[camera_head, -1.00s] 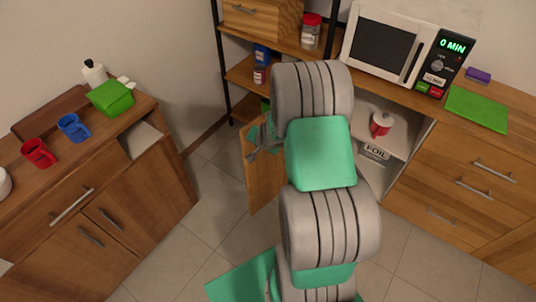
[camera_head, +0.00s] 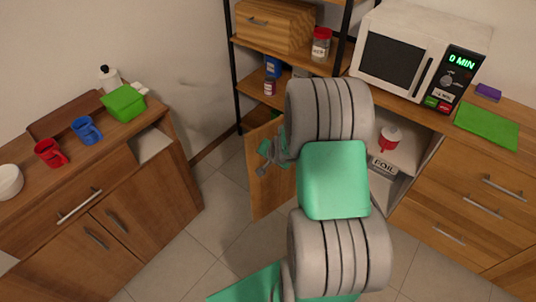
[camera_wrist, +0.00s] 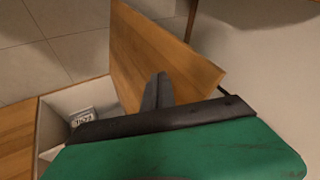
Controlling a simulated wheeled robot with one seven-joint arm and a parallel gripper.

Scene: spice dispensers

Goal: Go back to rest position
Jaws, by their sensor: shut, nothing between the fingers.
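My gripper (camera_head: 266,165) shows in the head view at the left side of my raised arm, in front of the open wooden cabinet door (camera_head: 262,180). Its fingers are shut with nothing between them. In the wrist view my gripper's dark fingers (camera_wrist: 158,88) point at the same door (camera_wrist: 150,50), whose panel stands open just beyond them. I cannot tell whether they touch it. My arm hides part of the shelf and the cabinet front in the head view.
A shelf rack (camera_head: 234,75) holds spice jars, including a red-lidded one (camera_head: 320,45). A microwave (camera_head: 400,55) stands on the right counter. The left counter carries a red mug (camera_head: 50,152), a blue mug (camera_head: 86,130) and a green box (camera_head: 123,103). Open floor (camera_head: 235,225) lies between.

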